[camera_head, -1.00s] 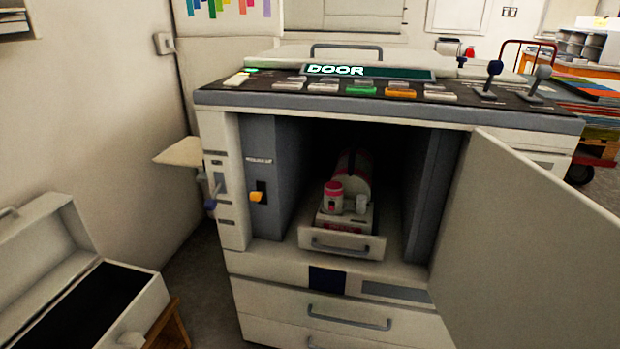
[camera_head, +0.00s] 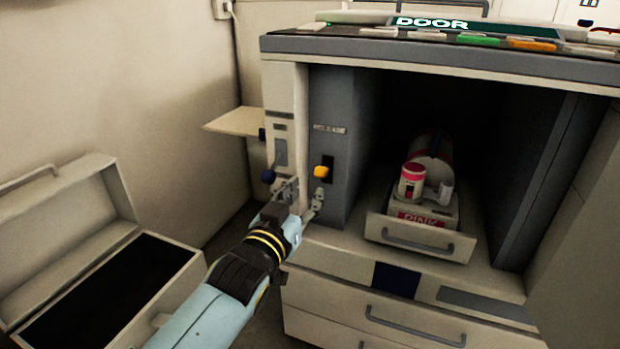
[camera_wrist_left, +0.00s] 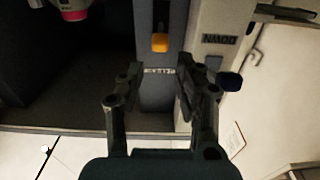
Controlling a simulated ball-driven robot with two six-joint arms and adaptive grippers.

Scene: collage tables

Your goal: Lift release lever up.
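The release lever is a short yellow-orange handle (camera_head: 321,171) in a dark slot on the grey inner panel, under a small label. It sits low in the slot. My left gripper (camera_head: 301,196) is open and empty, just below and left of the lever, with its fingers near the panel. In the left wrist view the lever (camera_wrist_left: 160,42) lies beyond the open fingertips (camera_wrist_left: 157,78), roughly in line with the gap between them. The lever is apart from the fingers. My right gripper is in neither view.
A dark blue knob (camera_head: 268,176) on the outer white face is close to the left finger. A pulled-out tray (camera_head: 383,232) holds a pink-marked cartridge. The open door (camera_head: 585,270) is at right. An open case (camera_head: 125,240) stands at left.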

